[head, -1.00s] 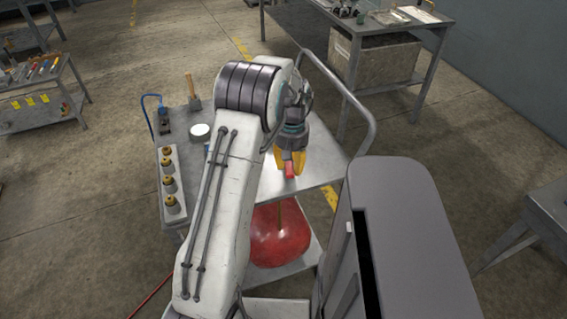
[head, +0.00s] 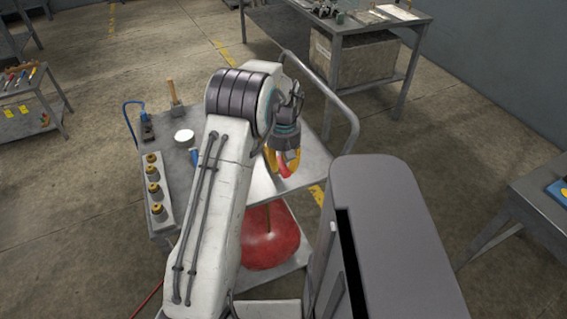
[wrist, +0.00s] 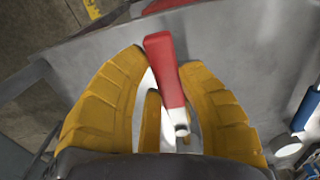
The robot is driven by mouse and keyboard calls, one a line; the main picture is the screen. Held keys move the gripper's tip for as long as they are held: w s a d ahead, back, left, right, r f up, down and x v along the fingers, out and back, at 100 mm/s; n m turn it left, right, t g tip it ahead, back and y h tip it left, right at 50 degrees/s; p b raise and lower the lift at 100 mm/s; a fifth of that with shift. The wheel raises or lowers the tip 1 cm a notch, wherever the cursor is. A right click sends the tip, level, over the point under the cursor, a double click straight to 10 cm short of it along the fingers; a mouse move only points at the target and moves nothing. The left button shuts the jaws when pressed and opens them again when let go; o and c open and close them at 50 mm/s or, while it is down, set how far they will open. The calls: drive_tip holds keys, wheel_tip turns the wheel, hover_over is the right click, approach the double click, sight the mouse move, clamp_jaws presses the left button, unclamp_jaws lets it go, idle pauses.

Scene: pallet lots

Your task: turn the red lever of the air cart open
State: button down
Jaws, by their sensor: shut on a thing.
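The red lever (wrist: 168,75) of the air cart shows in the wrist view between the yellow fingers of my gripper (wrist: 165,100). Its red grip leans up and slightly left, and a pale metal end (wrist: 181,130) shows below it. My gripper is shut on the lever; the exact contact is partly hidden. In the head view my gripper (head: 281,168) is low over the cart top (head: 310,160), with a bit of red showing at its fingers. The red tank (head: 268,238) of the cart sits on the lower shelf, partly behind my arm.
A curved cart rail (head: 345,115) stands right of my gripper.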

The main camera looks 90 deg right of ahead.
sight(284, 164)
drive_tip(key=c, duration=0.8)
unclamp_jaws()
wheel_tip(284, 164, up, 12)
drive_tip(key=shift+f, duration=0.1)
idle(0.8)
